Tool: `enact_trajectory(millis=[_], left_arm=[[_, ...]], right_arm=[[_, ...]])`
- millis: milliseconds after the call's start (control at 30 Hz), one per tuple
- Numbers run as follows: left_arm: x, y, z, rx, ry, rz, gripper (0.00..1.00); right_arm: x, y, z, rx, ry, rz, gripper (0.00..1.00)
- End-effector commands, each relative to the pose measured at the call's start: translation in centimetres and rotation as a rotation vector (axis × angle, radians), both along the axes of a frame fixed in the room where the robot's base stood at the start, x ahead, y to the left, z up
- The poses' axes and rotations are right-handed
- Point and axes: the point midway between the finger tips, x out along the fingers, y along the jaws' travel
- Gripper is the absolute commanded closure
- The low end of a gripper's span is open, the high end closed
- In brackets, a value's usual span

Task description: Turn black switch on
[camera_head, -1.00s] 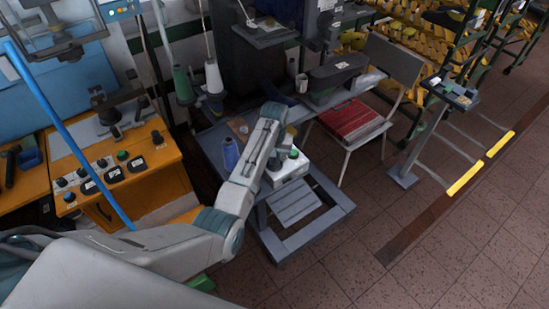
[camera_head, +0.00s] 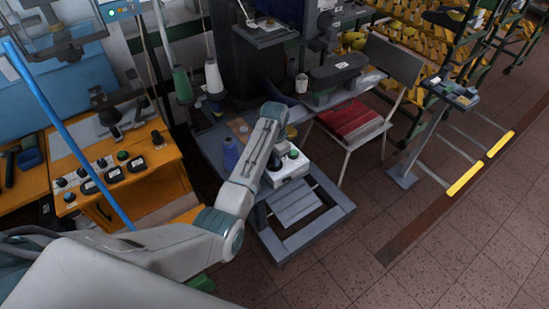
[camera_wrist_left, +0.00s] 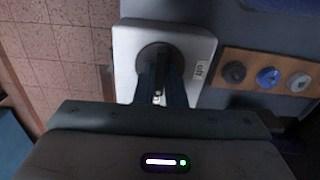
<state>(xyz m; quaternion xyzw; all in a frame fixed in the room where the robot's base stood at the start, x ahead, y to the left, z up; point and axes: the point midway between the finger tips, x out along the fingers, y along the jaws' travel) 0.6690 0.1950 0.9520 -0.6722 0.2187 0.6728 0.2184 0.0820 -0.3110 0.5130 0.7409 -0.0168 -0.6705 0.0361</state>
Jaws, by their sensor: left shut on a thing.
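The black switch (camera_wrist_left: 154,57) is a round dark knob on a white plate (camera_wrist_left: 202,47), in the upper middle of the left wrist view. A small label (camera_wrist_left: 199,71) with writing is on the plate right of the knob. My left gripper (camera_wrist_left: 160,88) is shut on the switch, with its dark fingers at the front of the knob. The fingers hide part of the knob, so its exact turn cannot be told. In the head view my left arm reaches down in the middle, and the gripper's fingers are hidden behind it. My right gripper is not in view.
In the wrist view a brown panel with several knobs (camera_wrist_left: 268,76) sits right of the plate. In the head view a white box with a green button (camera_head: 293,154) stands beside my arm, and an orange control desk (camera_head: 140,180) is at left. Tiled floor (camera_head: 450,240) is clear at right.

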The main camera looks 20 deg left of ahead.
Motion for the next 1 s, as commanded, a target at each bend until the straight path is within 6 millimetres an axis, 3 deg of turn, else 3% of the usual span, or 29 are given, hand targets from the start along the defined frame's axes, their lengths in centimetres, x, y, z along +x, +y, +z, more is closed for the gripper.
enact_trajectory(millis=[633, 667, 767, 1000], left_arm=[[0.11, 0.03, 0.15, 0.001, -0.004, -0.05, 1.0], [0.11, 0.03, 0.15, 0.001, -0.004, -0.05, 0.86], [0.09, 0.02, 0.12, 0.0, -0.003, -0.05, 0.68], [0.05, 0.01, 0.06, 0.0, -0.001, -0.049, 0.68]], right_arm=[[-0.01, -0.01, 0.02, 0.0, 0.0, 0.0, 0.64], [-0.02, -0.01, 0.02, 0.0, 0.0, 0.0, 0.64], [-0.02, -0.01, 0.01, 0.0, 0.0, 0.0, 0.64], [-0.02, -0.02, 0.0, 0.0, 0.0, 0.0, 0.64]])
